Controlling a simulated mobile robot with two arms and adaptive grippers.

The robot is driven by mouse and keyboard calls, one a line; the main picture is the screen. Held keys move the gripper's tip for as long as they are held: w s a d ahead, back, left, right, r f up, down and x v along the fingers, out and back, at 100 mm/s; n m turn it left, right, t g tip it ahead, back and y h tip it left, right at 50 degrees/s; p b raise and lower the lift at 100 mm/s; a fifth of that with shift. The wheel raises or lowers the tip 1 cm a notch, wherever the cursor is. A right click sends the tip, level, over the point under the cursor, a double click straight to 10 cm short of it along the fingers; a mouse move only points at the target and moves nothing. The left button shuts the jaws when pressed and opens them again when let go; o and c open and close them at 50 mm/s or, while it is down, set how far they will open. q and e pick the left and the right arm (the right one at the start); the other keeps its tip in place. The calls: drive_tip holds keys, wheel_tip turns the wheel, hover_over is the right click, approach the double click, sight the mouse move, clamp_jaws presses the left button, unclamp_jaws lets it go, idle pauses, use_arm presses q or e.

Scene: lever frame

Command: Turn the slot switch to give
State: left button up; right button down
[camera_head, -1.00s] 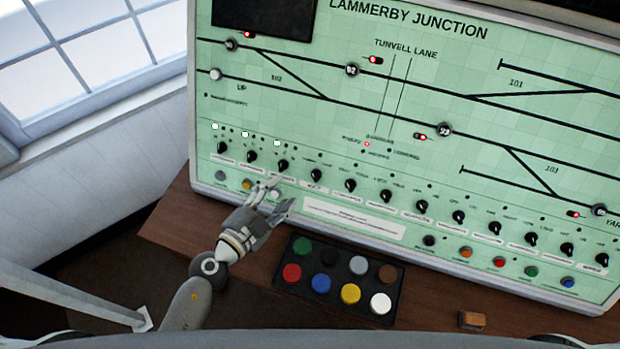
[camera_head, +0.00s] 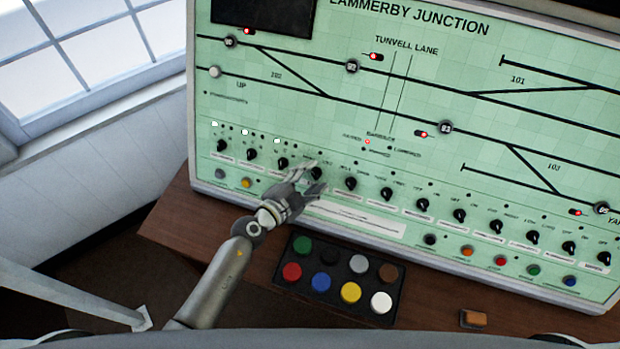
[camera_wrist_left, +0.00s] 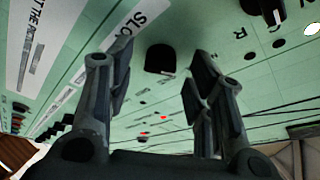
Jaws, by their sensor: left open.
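The slot switch is a black rotary knob (camera_head: 317,173), one of a row along the lower part of the green panel. My left gripper (camera_head: 312,178) is open in front of this knob, its fingers pointing at the panel. In the left wrist view the knob (camera_wrist_left: 160,58) appears in the gap between the two spread fingers (camera_wrist_left: 155,90), with a white label starting "SLO" beside it. The fingers do not grip it. The "give" marking is not readable. My right gripper is not in view.
The green panel (camera_head: 330,115) stands on a brown wooden desk (camera_head: 225,238). A black tray (camera_head: 337,275) of coloured round caps lies in front of the panel, right of my left arm. An orange-brown block (camera_head: 473,319) lies further right. A window is at left.

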use_arm(q)
drive_tip(key=shift+c, duration=0.5)
drive_tip(key=c, duration=0.9)
drive_tip(key=shift+r+m+g+p, duration=0.25)
drive_tip(key=shift+m+p, duration=0.35)
drive_tip(key=shift+p, duration=0.3)
drive_tip(key=shift+m+g+p, duration=0.35)
drive_tip(key=shift+m+p, duration=0.35)
drive_tip(key=shift+p, duration=0.15)
drive_tip(key=shift+w+m+g+p, duration=0.1)
drive_tip(key=shift+m+g+p, duration=0.2)
drive_tip(key=shift+m+p, duration=0.45)
drive_tip(key=m, duration=0.3)
drive_tip(key=shift+g, duration=0.4)
drive_tip(key=m+g+y, duration=0.1)
drive_tip(key=m, duration=0.2)
drive_tip(key=shift+m, duration=0.25)
drive_tip(key=shift+d+m+g+y, duration=0.1)
drive_tip(key=shift+m+g+y, duration=0.35)
drive_tip(key=shift+m, duration=0.95)
